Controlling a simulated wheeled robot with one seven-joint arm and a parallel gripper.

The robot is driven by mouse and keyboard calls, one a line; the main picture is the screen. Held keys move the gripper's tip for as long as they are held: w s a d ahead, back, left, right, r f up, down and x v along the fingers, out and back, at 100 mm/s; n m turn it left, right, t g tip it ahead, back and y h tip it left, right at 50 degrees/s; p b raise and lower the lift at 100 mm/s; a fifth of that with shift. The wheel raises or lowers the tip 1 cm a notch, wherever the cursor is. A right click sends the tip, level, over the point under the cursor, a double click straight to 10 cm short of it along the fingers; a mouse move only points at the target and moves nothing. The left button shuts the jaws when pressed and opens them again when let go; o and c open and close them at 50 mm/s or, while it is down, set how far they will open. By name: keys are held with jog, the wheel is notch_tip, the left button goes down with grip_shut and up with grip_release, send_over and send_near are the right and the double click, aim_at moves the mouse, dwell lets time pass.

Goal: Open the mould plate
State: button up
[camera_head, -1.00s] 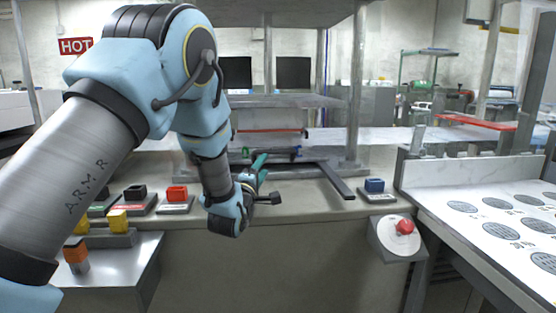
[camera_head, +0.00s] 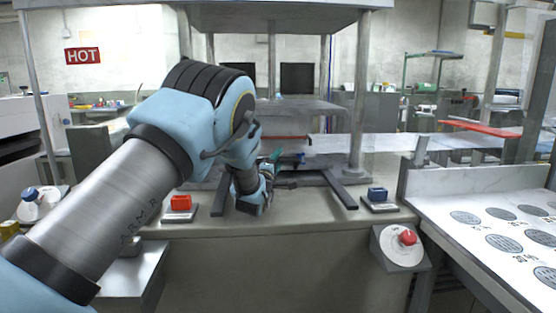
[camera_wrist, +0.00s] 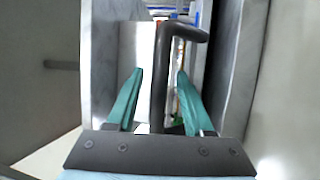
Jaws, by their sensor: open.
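My gripper (camera_head: 276,155) reaches in at the front of the press, its teal fingers pointing away from me. In the wrist view the two fingers (camera_wrist: 158,88) are apart, with a dark bent handle (camera_wrist: 160,75) standing between them. The handle's top bends to the right. I see no finger clearly pressed on it. Grey slab-like metal parts flank the fingers, one on the left (camera_wrist: 102,50) and one on the right (camera_wrist: 228,65); I cannot tell which is the mould plate. In the head view my wrist hides much of this spot.
The press's upper platen (camera_head: 300,107) is above my gripper. Dark rails (camera_head: 338,188) run toward the bench front. A red button block (camera_head: 181,203), a blue one (camera_head: 377,194) and a red stop knob (camera_head: 407,237) are nearby. A white table (camera_head: 490,215) stands at right.

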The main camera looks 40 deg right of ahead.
grip_shut()
dwell(0.4)
dwell(1.0)
